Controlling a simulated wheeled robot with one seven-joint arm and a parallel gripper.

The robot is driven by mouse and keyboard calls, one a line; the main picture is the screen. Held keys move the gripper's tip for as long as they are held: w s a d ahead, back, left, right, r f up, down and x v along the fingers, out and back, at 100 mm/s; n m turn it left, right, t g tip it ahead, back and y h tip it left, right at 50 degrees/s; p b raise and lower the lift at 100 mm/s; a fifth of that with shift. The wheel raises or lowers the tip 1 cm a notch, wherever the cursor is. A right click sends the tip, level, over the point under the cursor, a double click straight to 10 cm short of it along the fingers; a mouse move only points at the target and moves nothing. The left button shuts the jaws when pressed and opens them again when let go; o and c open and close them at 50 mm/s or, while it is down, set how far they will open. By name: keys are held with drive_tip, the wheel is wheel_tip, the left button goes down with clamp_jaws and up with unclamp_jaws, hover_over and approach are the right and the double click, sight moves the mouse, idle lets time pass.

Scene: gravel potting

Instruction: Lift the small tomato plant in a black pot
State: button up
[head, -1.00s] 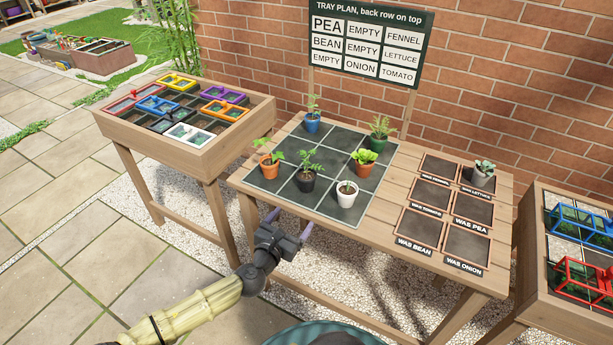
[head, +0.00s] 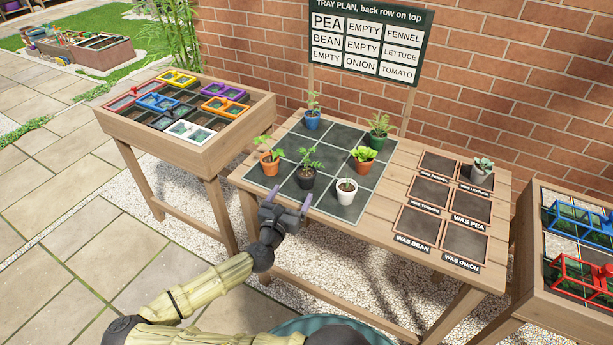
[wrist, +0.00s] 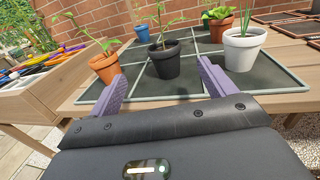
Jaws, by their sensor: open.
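The small tomato plant in a black pot (head: 304,178) stands upright in the front middle cell of the dark tray (head: 262,183) on the table. In the wrist view the black pot (wrist: 163,62) shows beyond and between my fingers. My gripper (head: 289,200) is open and empty, just in front of the tray's front edge, apart from the pot. An orange pot (head: 269,163) stands to the left of the black pot and a white pot (head: 346,192) to its right; both also show in the wrist view.
A blue pot (head: 312,121), a green pot (head: 378,138) and a red-orange pot (head: 362,166) stand elsewhere on the tray. Labelled dark squares (head: 428,192) lie to the right, one bearing a grey pot (head: 478,178). A wooden planter table (head: 205,150) stands at the left.

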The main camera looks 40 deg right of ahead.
sight(306, 173)
drive_tip(key=p+x, duration=0.1)
drive_tip(key=x, duration=0.6)
drive_tip(key=shift+s+d+p+x, duration=0.1)
drive_tip(key=shift+s+p+x, duration=0.15)
drive_tip(key=shift+x, duration=1.05)
drive_tip(key=shift+s+d+p+x, duration=0.15)
drive_tip(key=shift+p+x, duration=0.2)
drive_tip(key=shift+x, duration=0.95)
drive_tip(key=shift+f, duration=0.2)
drive_tip(key=shift+c, duration=0.4)
drive_tip(key=c, duration=1)
